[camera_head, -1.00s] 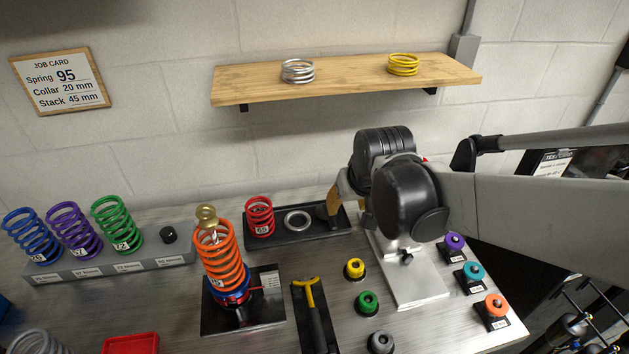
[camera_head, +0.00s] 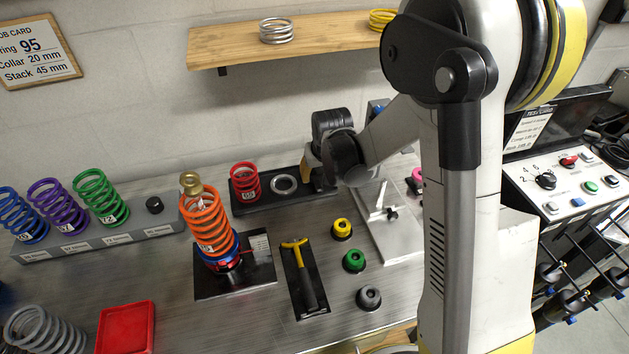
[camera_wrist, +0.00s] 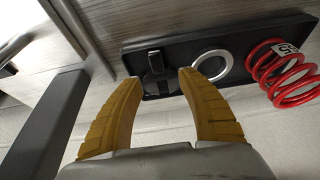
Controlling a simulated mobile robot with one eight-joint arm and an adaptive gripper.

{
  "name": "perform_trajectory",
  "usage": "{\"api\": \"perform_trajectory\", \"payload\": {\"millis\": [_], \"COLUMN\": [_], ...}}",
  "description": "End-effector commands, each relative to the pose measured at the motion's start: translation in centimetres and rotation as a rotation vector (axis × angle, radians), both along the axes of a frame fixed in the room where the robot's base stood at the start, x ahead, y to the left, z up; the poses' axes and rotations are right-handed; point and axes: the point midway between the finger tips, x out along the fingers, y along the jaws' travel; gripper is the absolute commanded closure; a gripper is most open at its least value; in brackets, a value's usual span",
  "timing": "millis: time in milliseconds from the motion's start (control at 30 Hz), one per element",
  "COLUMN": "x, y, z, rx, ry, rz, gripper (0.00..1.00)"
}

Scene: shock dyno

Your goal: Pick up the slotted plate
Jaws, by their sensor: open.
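My gripper (camera_head: 309,166) is at the right end of a black tray (camera_head: 262,206) on the bench. In the wrist view my gripper (camera_wrist: 160,80) is open, with two yellow fingers apart. Between the fingertips, in the tray (camera_wrist: 190,50), is a dark round piece with an upright tab (camera_wrist: 156,62). It looks like the slotted plate, but its slot is not clear. I cannot tell whether the fingers touch it. In the head view my gripper mostly hides this piece. A silver ring (camera_wrist: 226,64) and a red spring (camera_wrist: 280,70) share the tray.
An orange spring on a shock (camera_head: 208,222) stands left of the tray. A yellow-handled tool (camera_head: 297,258) and yellow, green and grey bump stops (camera_head: 354,261) are in front. A silver plate fixture (camera_head: 400,235) is at right. A wooden shelf (camera_head: 230,48) hangs above.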

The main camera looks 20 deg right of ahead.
Motion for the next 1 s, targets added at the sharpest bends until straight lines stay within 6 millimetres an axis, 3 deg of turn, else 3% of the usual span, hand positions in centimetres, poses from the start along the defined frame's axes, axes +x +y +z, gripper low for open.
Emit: {"api": "perform_trajectory", "payload": {"millis": [367, 633, 767, 800, 1000], "x": [1.4, 1.6, 1.6, 1.6, 1.6], "y": [-0.2, -0.2, -0.2, -0.2, -0.2], "z": [-4.7, -4.9, -4.9, -4.9, -4.9], "rx": [0.000, 0.000, 0.000, 0.000, 0.000], "ry": [0.000, 0.000, 0.000, 0.000, 0.000], "rz": [0.000, 0.000, 0.000, 0.000, 0.000], "gripper": [0.54, 0.55, 0.95, 1.00, 1.00]}}
